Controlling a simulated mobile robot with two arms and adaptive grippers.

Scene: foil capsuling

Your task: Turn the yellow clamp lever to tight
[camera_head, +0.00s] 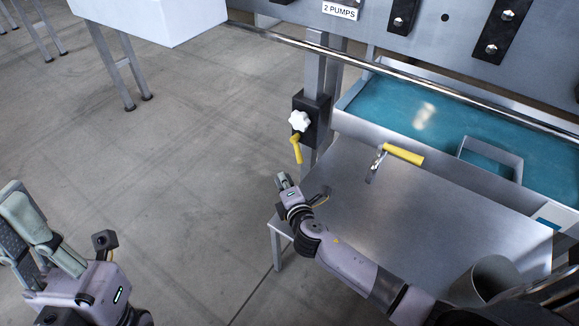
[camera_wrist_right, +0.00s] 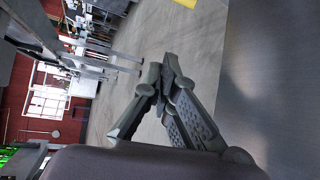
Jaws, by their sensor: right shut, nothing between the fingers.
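The yellow clamp lever (camera_head: 296,150) hangs steeply downward below a white star-shaped knob (camera_head: 299,121) on a black clamp block (camera_head: 317,117), which sits on a metal post. My right gripper (camera_head: 281,179) is just below the lever, near the table's left corner, apart from it in the head view. Its fingertips (camera_wrist_right: 166,72) meet in the right wrist view with nothing between them. The lever cannot be made out for sure in that view. My left gripper (camera_head: 35,222) is at the lower left, far from the clamp; its finger opening is unclear.
A metal table (camera_head: 350,215) lies right of the post, with a yellow-handled tool (camera_head: 404,154) on it and a grey cylindrical container (camera_head: 492,280) near its front. A blue-green basin (camera_head: 420,112) is behind. Open floor (camera_head: 190,150) lies left.

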